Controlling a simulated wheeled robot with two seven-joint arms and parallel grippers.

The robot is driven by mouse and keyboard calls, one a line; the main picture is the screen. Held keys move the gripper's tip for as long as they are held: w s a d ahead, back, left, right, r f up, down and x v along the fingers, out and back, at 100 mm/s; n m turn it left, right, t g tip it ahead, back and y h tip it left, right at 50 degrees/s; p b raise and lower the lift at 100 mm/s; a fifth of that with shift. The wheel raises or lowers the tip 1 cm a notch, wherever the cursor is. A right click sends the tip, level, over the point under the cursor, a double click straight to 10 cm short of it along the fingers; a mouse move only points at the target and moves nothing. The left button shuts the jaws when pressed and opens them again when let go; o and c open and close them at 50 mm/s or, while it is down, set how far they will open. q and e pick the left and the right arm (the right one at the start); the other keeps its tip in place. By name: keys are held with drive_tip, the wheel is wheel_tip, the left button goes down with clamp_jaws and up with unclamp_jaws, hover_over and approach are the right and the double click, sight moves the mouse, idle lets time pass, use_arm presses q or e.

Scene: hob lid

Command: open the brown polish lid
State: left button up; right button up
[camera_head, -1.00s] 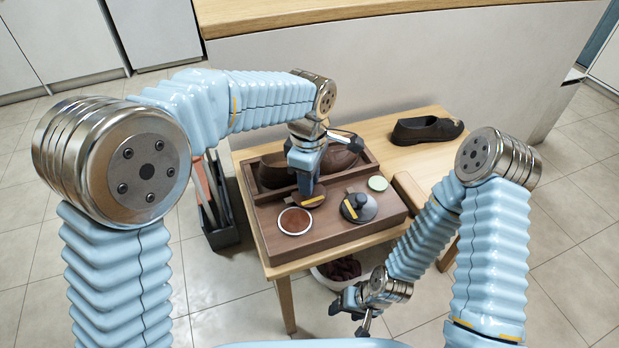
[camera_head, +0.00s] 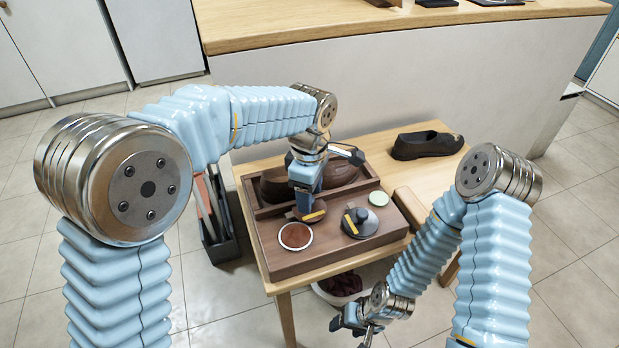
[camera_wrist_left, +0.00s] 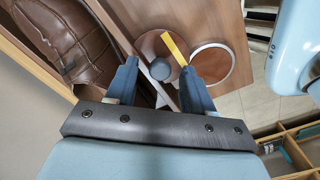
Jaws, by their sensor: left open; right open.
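The brown polish lid (camera_head: 313,216) is a brown disc with a yellow stripe, behind and slightly right of an open round tin (camera_head: 295,236) with reddish-brown contents. In the left wrist view the lid (camera_wrist_left: 150,45) shows its round knob and stripe, beside the pale-rimmed tin (camera_wrist_left: 212,65). My left gripper (camera_head: 305,205) is low over the lid and open. Its fingertips (camera_wrist_left: 159,72) stand on either side of the knob, with gaps visible. I cannot tell how far the lid overlaps the tin's rim. My right gripper (camera_head: 350,326) is open and empty, low in front of the table.
The brown wooden box (camera_head: 330,262) holds the tins, with brown shoes (camera_head: 343,172) in its rear compartment. A dark lidded tin (camera_head: 360,223) and a pale green disc (camera_head: 378,198) lie to the right. A dark shoe (camera_head: 425,146) and a tan block (camera_head: 410,207) are on the table.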

use_arm(q)
wheel_tip(320, 180, up, 13)
drive_tip(key=p, duration=0.1)
drive_tip(key=shift+r, duration=0.2)
idle(0.4)
